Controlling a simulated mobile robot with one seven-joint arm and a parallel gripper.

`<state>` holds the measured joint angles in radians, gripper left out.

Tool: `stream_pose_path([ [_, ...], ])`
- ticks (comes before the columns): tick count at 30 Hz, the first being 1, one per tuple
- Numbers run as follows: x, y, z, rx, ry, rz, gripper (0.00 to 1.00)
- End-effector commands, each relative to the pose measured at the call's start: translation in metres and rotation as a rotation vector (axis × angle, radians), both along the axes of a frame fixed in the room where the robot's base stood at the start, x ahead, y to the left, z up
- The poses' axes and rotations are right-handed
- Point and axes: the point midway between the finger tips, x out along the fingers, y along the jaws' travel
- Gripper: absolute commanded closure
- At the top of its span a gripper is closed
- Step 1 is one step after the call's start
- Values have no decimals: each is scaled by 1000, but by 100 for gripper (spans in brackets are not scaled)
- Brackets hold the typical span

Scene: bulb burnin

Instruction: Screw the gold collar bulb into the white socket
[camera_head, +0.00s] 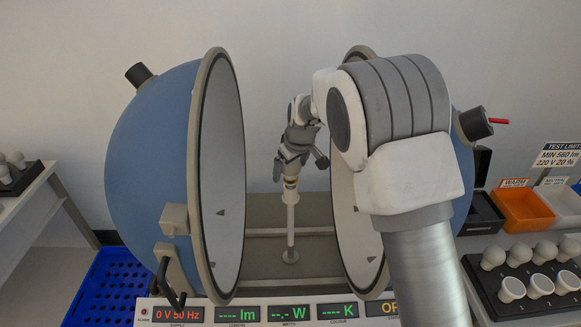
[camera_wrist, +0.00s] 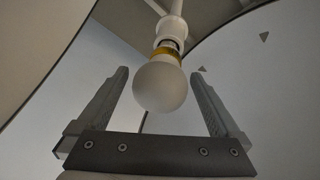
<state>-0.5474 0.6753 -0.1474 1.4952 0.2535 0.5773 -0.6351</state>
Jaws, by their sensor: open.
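The gold collar bulb (camera_wrist: 160,87) has a frosted white globe and a gold band, and sits at the mouth of the white socket (camera_wrist: 173,27) in the wrist view. A short stretch of metal thread shows between the gold band and the socket. The socket tops a thin white post (camera_head: 291,222) between the sphere halves. My gripper (camera_wrist: 160,73) is open, with one finger on each side of the globe and a visible gap on both sides. In the head view my gripper (camera_head: 290,165) is at the post's top and mostly hides the bulb.
The blue sphere's left half (camera_head: 150,150) and right half (camera_head: 455,180) stand open close around my arm. The display panel (camera_head: 275,312) reads dashes for lm, W and K. At right are a bulb tray (camera_head: 490,290), an orange bin (camera_head: 525,208) and a blue crate (camera_head: 105,285) at left.

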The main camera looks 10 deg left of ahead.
Motion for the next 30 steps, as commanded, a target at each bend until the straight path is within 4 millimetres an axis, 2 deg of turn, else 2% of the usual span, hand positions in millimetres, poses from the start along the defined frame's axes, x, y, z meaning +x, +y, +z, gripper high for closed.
stream_pose_path([
  [4, 0, 0, 0, 0, 0, 0, 2],
  [15, 0, 0, 0, 0, 0, -1, 68],
  [18, 0, 0, 0, 0, 0, -1, 82],
  [23, -1, 1, 2, -2, 1, -52, 82],
  [30, -1, 1, 3, -3, 0, -261, 82],
])
